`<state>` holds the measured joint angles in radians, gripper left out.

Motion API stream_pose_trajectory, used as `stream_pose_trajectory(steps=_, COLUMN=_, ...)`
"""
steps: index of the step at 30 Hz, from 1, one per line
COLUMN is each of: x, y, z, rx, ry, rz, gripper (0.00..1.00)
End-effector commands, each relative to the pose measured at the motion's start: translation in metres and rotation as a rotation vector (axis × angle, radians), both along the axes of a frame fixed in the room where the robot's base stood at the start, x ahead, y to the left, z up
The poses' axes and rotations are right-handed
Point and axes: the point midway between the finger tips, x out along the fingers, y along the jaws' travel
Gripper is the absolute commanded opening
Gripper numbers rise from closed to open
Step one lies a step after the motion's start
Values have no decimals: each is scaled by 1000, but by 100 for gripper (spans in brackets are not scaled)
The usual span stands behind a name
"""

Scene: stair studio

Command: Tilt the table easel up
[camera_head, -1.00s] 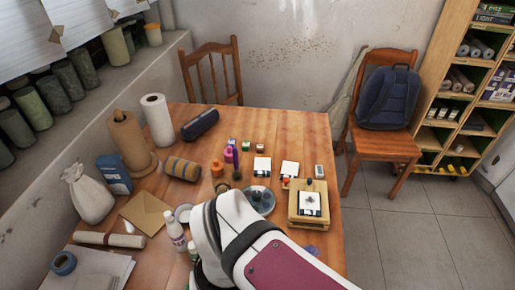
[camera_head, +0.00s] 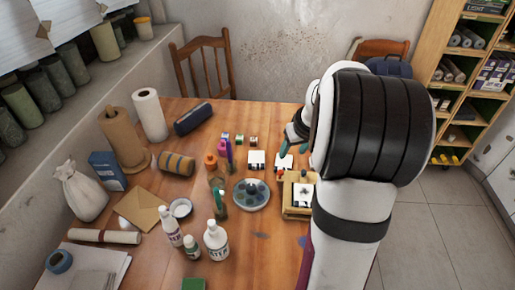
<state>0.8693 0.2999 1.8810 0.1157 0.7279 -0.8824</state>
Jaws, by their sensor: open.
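The table easel (camera_head: 288,207) is a small, light wooden frame near the right side of the table. It lies low, with a white card bearing a dark picture (camera_head: 302,194) on it. My arm covers its right part. My gripper (camera_head: 293,146) is beyond the easel, near the table's far right edge, with teal fingertips pointing down. It is open and apart from the easel. The rest of the gripper is partly hidden behind my arm.
A round grey palette (camera_head: 238,196) lies just left of the easel. Several bottles (camera_head: 216,240) stand at the front. A wooden chair (camera_head: 205,65) stands behind the table. The back right tabletop is partly hidden by my arm.

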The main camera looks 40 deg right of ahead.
Motion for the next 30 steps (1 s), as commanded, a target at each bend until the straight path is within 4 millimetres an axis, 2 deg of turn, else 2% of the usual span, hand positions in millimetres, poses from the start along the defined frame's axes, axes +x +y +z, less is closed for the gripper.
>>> stream_pose_trajectory(steps=9, x=31, y=-11, z=-84, rx=7, ry=6, rz=1, gripper=56)
stream_pose_trajectory(steps=15, x=47, y=-18, z=-124, rx=4, ry=4, rz=1, gripper=56)
stream_pose_trajectory(steps=21, x=52, y=-20, z=-138, rx=3, ry=2, rz=0, gripper=56)
stream_pose_trajectory(steps=28, x=53, y=-20, z=-139, rx=2, ry=2, rz=-1, gripper=56)
stream_pose_trajectory(steps=30, x=53, y=-20, z=-138, rx=2, ry=2, rz=-1, gripper=45)
